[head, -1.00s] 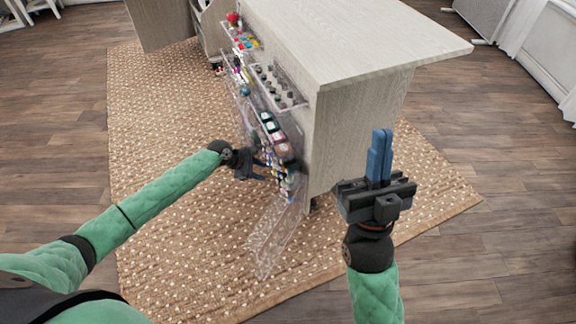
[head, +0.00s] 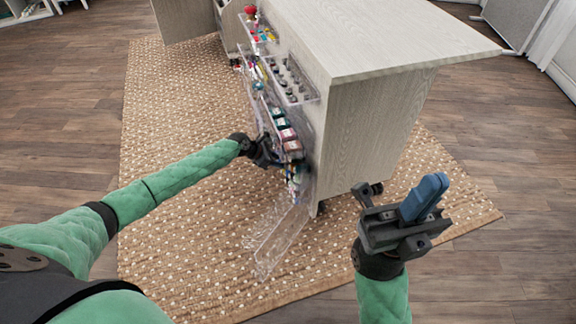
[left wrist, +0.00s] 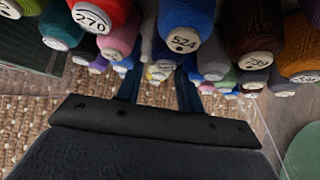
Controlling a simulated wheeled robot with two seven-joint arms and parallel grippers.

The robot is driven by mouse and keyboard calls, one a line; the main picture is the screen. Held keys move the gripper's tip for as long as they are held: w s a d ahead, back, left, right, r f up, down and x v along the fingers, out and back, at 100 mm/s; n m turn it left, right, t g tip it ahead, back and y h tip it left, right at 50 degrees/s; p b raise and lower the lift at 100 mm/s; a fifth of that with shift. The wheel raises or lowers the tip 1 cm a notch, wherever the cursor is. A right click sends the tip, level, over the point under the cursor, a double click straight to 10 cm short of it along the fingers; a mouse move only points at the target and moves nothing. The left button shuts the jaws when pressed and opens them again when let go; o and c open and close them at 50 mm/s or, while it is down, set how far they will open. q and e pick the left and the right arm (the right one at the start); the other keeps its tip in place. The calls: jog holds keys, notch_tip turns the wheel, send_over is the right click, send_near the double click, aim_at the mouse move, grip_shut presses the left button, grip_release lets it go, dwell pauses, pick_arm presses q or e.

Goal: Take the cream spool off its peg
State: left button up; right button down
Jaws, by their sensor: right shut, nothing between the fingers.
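My left gripper (head: 270,158) is at the rack of thread spools (head: 284,137) on the cabinet's side; its fingertips are hidden among the spools in the head view. In the left wrist view its two blue fingers (left wrist: 159,92) are apart, pointing into the spools from below. A pale spool (left wrist: 161,68) shows beyond and between the fingers; I cannot tell whether it is the cream one or whether the fingers touch it. A red spool (left wrist: 92,14) and a blue spool (left wrist: 184,24) are closer to the camera. My right gripper (head: 428,193) is shut and empty, right of the cabinet.
The wooden cabinet (head: 372,125) stands on a woven rug (head: 180,150). Clear trays with small items (head: 290,80) are fixed above the spools. A clear panel (head: 275,238) slants out below the rack. The rug left of the rack is clear.

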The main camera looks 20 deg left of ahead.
pick_arm(q)
jog(key=x, duration=0.3)
jog(key=shift+b, duration=0.35)
jog(key=c, duration=0.6)
jog(key=shift+r, duration=0.1)
